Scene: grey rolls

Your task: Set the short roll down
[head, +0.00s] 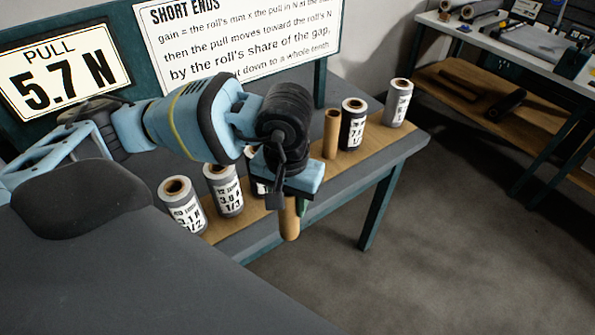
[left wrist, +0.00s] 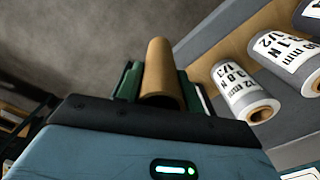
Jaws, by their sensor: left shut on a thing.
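My left gripper (head: 291,203) is shut on a plain brown cardboard roll (head: 290,224), whose lower end hangs below the fingers. In the head view it appears in front of the table's front edge; its height above the floor or table is hard to tell. In the left wrist view the roll (left wrist: 165,72) stands between the two dark green fingers (left wrist: 163,92), with its open end towards the camera. Most of the roll is hidden by the gripper in the head view. My right gripper is out of view.
Labelled grey rolls (head: 223,191) stand on a wooden strip (head: 376,141) along the table's front, one partly behind my gripper. A second brown roll (head: 331,134), a dark roll (head: 352,125) and a grey roll (head: 398,104) stand right of it. A sign board (head: 240,40) rises behind.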

